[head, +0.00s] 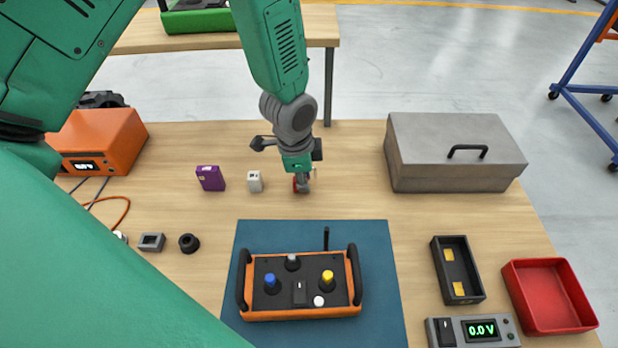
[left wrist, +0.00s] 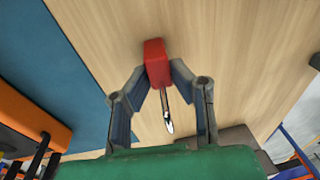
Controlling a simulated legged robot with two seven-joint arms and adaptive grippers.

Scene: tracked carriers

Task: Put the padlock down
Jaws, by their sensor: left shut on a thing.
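The padlock has a red body (left wrist: 156,62) and a thin metal shackle; it sits between the two fingers of my left gripper (left wrist: 162,84) in the left wrist view. In the head view my left gripper (head: 300,178) points down over the wooden table (head: 350,190), behind the blue mat. Only a small red part of the padlock (head: 296,184) shows there, low at the fingertips. It is at or close to the tabletop; I cannot tell whether it touches. The left gripper is shut on the padlock. My right gripper is not in view.
A purple box (head: 210,178) and a small white block (head: 254,181) stand left of the gripper. A grey toolbox (head: 452,150) stands to the right. The orange controller (head: 258,300) lies on the blue mat (head: 385,290) in front. Bare wood lies between gripper and toolbox.

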